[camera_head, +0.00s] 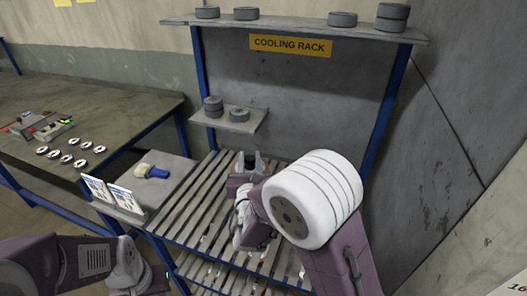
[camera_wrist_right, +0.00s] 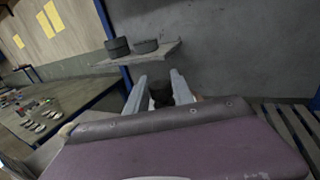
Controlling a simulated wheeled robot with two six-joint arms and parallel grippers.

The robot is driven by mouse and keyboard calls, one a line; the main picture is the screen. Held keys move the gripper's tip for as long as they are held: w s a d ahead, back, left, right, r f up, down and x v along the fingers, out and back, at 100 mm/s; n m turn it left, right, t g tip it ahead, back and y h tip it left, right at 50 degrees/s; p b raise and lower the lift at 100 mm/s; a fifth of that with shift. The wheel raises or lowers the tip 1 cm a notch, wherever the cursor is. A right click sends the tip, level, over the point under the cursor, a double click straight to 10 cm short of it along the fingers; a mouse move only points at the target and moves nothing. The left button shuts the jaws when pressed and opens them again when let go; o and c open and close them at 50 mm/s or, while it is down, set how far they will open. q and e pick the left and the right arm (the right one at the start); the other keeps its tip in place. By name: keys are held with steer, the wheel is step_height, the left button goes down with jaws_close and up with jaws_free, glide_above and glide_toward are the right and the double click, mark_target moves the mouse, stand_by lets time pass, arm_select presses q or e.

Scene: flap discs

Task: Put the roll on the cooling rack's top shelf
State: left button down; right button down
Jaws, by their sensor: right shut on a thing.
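The cooling rack has a grey top shelf (camera_head: 290,25) with dark rolls standing along it, and a yellow COOLING RACK sign (camera_head: 290,45) under it. My right gripper (camera_head: 249,160) is below that shelf, over the slatted lower deck. In the right wrist view its two pale fingers (camera_wrist_right: 163,88) are on either side of a small dark roll (camera_wrist_right: 161,95), most of which is hidden by the gripper body. Part of my left arm shows at the lower left of the head view, but its fingers do not.
Blue rack posts (camera_head: 388,110) stand at both sides. A workbench (camera_head: 95,100) with silvery discs is at left. The top shelf has bare room between its rolls.

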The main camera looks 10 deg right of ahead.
mark_target(250, 168)
steer(key=shift+f, duration=1.7)
steer(key=shift+w+a+f, duration=0.1)
steer(key=shift+w+f, duration=0.05)
steer(key=shift+f, duration=0.1)
steer(key=shift+f, duration=0.15)
steer(key=c, duration=1.1)
jaws_free()
steer(key=shift+s+f, duration=0.1)
steer(key=shift+s, duration=0.1)
